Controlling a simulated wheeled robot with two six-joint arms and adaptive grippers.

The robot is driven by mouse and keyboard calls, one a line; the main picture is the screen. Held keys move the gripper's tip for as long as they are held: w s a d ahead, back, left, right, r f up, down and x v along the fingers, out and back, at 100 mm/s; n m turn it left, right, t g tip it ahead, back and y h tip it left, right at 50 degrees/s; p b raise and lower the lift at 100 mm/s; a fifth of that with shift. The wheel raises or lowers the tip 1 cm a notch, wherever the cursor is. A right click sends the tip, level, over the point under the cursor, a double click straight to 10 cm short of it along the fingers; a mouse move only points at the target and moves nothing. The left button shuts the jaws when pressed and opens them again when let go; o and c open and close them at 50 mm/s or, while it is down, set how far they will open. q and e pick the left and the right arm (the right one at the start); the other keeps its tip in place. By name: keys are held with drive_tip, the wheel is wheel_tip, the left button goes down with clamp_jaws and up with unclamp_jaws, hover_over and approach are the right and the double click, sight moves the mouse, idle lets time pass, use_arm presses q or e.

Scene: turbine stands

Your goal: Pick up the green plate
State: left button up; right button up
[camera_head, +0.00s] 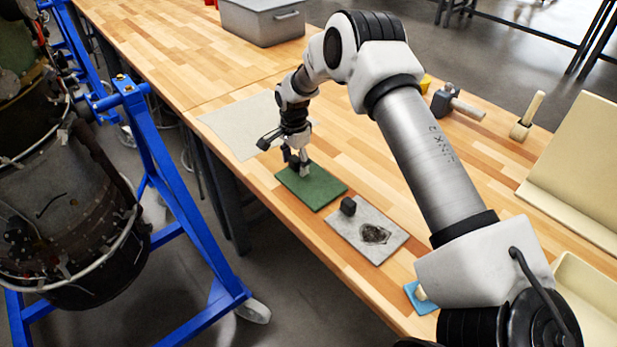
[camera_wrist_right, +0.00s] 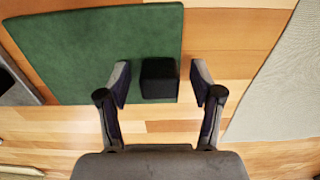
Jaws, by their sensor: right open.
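The green plate (camera_head: 322,192) lies flat on the wooden workbench, and it also shows at upper left in the right wrist view (camera_wrist_right: 70,50). A black block (camera_wrist_right: 159,78) stands on the plate near its edge. My right gripper (camera_head: 298,168) is over the plate's far part in the head view. In the right wrist view my right gripper (camera_wrist_right: 161,76) is open, with one finger on each side of the black block and visible gaps on both sides. My left gripper is not in view.
A grey plate (camera_head: 388,240) with a black block (camera_head: 348,206) and a dark patch lies nearer. A pale mat (camera_head: 235,125) lies beyond the green plate. A grey box (camera_head: 262,22), a mallet (camera_head: 458,104) and a brush (camera_head: 526,117) are also on the bench. A blue stand (camera_head: 165,165) is left.

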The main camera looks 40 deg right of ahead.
drive_tip(key=shift+s, duration=0.1)
drive_tip(key=shift+c, duration=0.6)
clamp_jaws()
drive_tip(key=shift+r, duration=0.1)
drive_tip(key=shift+r, duration=0.3)
wheel_tip(320, 180, up, 9)
drive_tip(key=shift+r+b, duration=0.15)
drive_tip(key=shift+b, duration=1.05)
drive_tip(key=c, duration=0.6)
unclamp_jaws()
clamp_jaws()
